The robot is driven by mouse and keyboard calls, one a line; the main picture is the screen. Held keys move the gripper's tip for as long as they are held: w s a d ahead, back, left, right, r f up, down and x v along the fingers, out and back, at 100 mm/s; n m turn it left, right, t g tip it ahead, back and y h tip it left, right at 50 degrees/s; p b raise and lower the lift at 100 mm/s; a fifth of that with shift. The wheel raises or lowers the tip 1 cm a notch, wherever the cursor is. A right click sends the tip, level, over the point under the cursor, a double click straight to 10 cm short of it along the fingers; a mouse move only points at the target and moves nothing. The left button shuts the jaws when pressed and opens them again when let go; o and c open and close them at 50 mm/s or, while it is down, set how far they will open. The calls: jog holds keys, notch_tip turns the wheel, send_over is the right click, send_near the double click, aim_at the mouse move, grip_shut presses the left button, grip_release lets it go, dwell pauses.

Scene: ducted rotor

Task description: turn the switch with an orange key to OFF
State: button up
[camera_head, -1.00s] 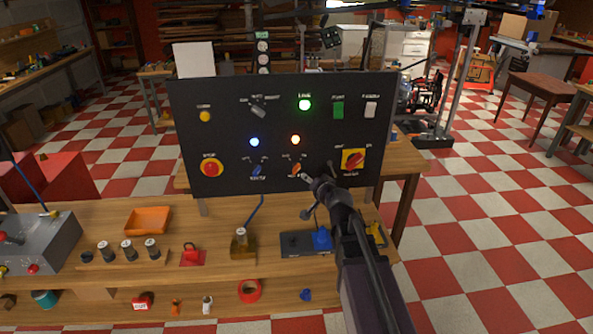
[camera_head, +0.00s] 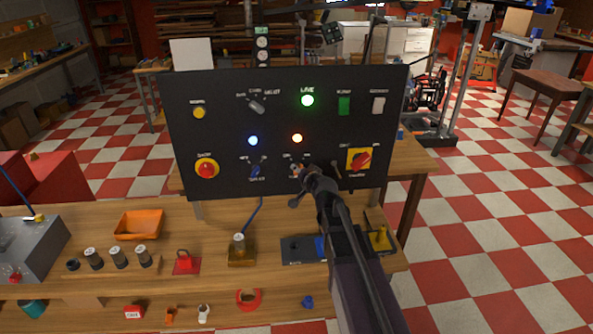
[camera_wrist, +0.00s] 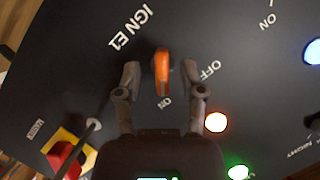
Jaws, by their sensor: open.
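The orange key (camera_wrist: 161,72) sits on the dark control panel (camera_head: 225,105) in its switch marked IGN E1. In the wrist view its long side runs nearly up and down the picture. Its lower end is beside the ON label (camera_wrist: 167,104); the OFF label (camera_wrist: 209,70) is to its right. My gripper (camera_wrist: 163,77) is open, with one finger on each side of the key and a visible gap to both. In the head view my gripper (camera_head: 301,171) is at the panel's lower middle and hides most of the key.
A red and yellow rotary switch (camera_head: 360,160) is just right of my gripper, with a small lever beside it. A blue key switch (camera_head: 255,171) is to the left. An orange lamp (camera_head: 297,138) glows above. The workbench below holds an orange tray (camera_head: 139,225) and small parts.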

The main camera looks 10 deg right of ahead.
jog(key=shift+w+a+f, duration=0.15)
jog(key=shift+w+a, duration=0.1)
jog(key=shift+w, duration=0.3)
grip_shut()
